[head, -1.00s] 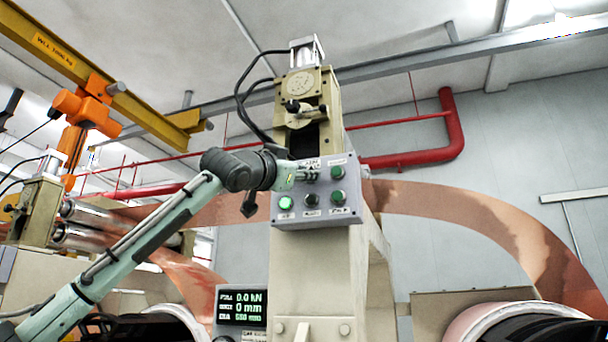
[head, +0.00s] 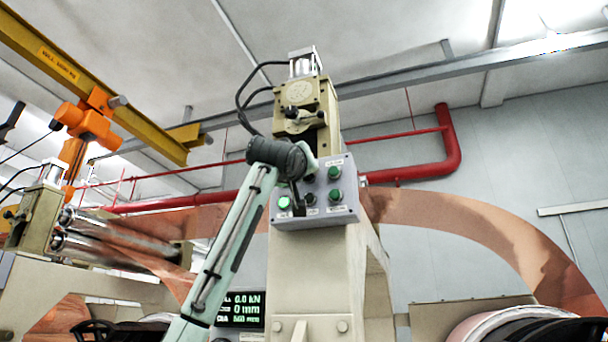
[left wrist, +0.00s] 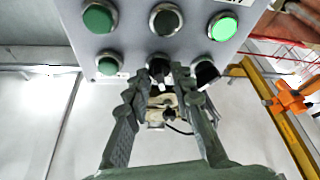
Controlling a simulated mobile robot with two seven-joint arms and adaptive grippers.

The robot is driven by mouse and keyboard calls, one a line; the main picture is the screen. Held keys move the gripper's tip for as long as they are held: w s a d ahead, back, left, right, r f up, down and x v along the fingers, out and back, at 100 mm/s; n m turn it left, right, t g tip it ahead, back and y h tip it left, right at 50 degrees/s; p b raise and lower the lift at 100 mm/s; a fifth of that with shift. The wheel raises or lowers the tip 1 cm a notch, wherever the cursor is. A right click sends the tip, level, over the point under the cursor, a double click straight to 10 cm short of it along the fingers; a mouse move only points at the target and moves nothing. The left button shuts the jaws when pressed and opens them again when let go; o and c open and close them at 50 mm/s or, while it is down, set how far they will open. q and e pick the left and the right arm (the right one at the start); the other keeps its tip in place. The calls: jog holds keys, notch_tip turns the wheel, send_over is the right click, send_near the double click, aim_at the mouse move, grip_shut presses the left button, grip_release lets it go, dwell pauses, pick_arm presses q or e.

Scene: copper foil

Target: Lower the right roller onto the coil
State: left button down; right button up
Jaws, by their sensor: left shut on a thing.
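A grey control panel (head: 345,210) with two rows of buttons and knobs is on a tall cream stand (head: 310,270). One green button (head: 284,203) is lit; it also shows in the left wrist view (left wrist: 223,27). My left gripper (left wrist: 171,72) is at the panel, shut on the black middle knob (left wrist: 158,63) of the panel's upper row; the fingers partly hide the contact. A coil (head: 505,322) shows at the lower right, with copper foil (head: 460,215) arching to it. The right roller cannot be made out. My right gripper is out of view.
A display (head: 240,309) on the stand reads 0.0 kN and 0 mm. Silver rollers (head: 110,235) stand at the left. A yellow beam (head: 80,75) with an orange hoist (head: 88,122) and red pipes (head: 453,140) are overhead and behind.

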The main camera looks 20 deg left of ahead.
pick_arm(q)
jog(key=shift+n+g+y, duration=0.3)
jog(key=shift+n+y, duration=0.4)
jog(key=shift+n, duration=0.8)
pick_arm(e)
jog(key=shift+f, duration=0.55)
pick_arm(q)
jog(key=c, duration=1.7)
grip_release()
jog(key=v, duration=1.2)
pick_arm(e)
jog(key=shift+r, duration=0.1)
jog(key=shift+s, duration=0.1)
